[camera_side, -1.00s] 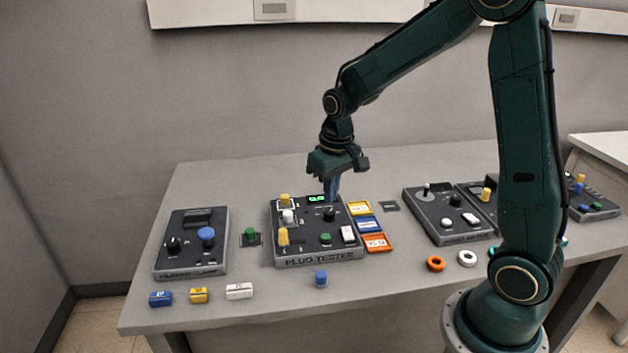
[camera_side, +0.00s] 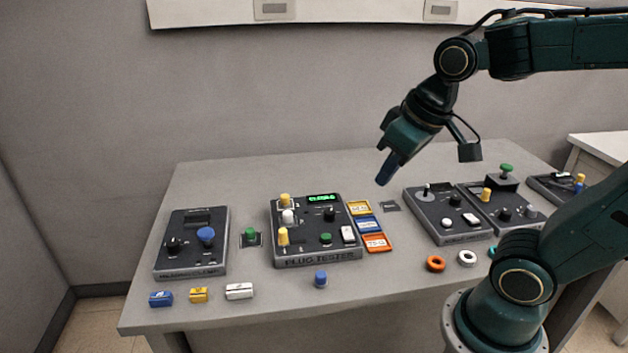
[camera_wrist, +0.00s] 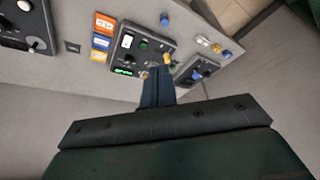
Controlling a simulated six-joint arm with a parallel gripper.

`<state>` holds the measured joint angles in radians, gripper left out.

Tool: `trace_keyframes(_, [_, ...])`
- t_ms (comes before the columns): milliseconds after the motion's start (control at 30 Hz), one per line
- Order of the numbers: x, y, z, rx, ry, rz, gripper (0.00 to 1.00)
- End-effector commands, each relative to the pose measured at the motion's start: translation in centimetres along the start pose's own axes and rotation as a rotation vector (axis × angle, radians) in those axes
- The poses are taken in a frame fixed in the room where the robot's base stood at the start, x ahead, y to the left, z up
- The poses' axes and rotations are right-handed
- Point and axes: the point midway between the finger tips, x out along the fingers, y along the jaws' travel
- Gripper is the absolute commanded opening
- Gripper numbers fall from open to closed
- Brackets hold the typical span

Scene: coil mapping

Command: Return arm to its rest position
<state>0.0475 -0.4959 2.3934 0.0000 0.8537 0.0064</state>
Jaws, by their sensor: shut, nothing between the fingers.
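My gripper (camera_side: 386,172) is shut and empty. It hangs in the air above the back of the table, to the right of the plug tester, tilted down to the left. Its closed blue-grey fingers also show in the wrist view (camera_wrist: 157,92). The plug tester (camera_side: 316,256) is a dark box with a lit green display, yellow, white and green knobs and a white switch. It also shows in the wrist view (camera_wrist: 130,45). My gripper is apart from everything on the table.
Yellow, blue and orange cards (camera_side: 367,225) lie right of the tester. A joystick box (camera_side: 440,236) and other control boxes stand further right. A box with a blue knob (camera_side: 190,258) is at left. Small blocks, a blue peg (camera_side: 320,278) and orange ring (camera_side: 435,263) lie at the front.

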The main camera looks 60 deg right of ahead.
Motion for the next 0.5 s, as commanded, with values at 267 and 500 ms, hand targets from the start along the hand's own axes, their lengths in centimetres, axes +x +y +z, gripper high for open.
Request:
trace_keyframes(267, [-2.1, -0.7, 3.5, -0.037, 0.077, -0.015, 0.00])
trace_keyframes(500, [-2.6, -0.8, 4.8, -0.050, 0.101, -0.021, 0.00])
